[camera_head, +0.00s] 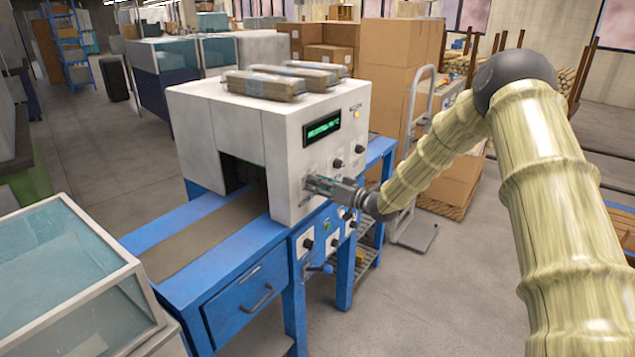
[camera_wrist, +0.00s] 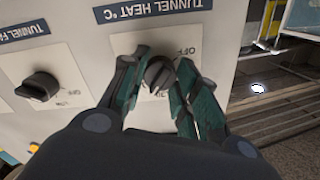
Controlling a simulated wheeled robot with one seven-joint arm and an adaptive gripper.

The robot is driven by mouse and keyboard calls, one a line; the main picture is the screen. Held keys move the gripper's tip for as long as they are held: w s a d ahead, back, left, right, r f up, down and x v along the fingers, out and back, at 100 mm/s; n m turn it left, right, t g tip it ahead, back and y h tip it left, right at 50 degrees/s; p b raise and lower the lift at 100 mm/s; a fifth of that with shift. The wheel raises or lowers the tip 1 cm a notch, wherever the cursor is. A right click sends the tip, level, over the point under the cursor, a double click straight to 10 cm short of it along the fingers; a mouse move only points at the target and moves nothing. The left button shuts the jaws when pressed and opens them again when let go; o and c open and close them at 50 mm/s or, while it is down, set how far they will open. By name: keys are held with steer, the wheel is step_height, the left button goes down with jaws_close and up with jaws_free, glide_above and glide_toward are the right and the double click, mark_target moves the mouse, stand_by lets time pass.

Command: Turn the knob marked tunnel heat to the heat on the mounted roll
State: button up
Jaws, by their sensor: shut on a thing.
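The tunnel machine (camera_head: 285,140) is a white box with a green-lit display (camera_head: 323,128) on its panel. In the wrist view the label "TUNNEL HEAT °C" (camera_wrist: 152,10) appears above a white dial plate (camera_wrist: 190,30) marked "OFF". The dark tunnel heat knob (camera_wrist: 157,74) sits between the fingers of my gripper (camera_wrist: 160,80), which is shut on it. My gripper (camera_head: 310,182) also reaches the panel's lower left in the head view. The fingers hide much of the dial's scale. The display's figures are too small to read. I cannot make out a mounted roll.
Another dark knob (camera_wrist: 38,86), with a label starting "TUNNEL F", is beside the held one. More knobs are on the blue frame (camera_head: 308,243) below. Wrapped packs (camera_head: 262,84) lie on top of the machine. A hand truck (camera_head: 412,150) and cardboard boxes (camera_head: 398,80) stand behind.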

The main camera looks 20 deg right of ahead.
steer(key=shift+d+f+m+p, duration=0.1)
steer(key=shift+m+p, duration=0.95)
steer(key=shift+m, duration=3.15)
steer(key=shift+f+m+p, duration=0.1)
steer(key=shift+m+p, duration=0.95)
steer(key=shift+m, duration=3.15)
steer(key=o, duration=1)
steer(key=shift+o, duration=0.2)
steer(key=shift+r, duration=0.1)
steer(key=shift+s, duration=0.1)
steer(key=v, duration=1.2)
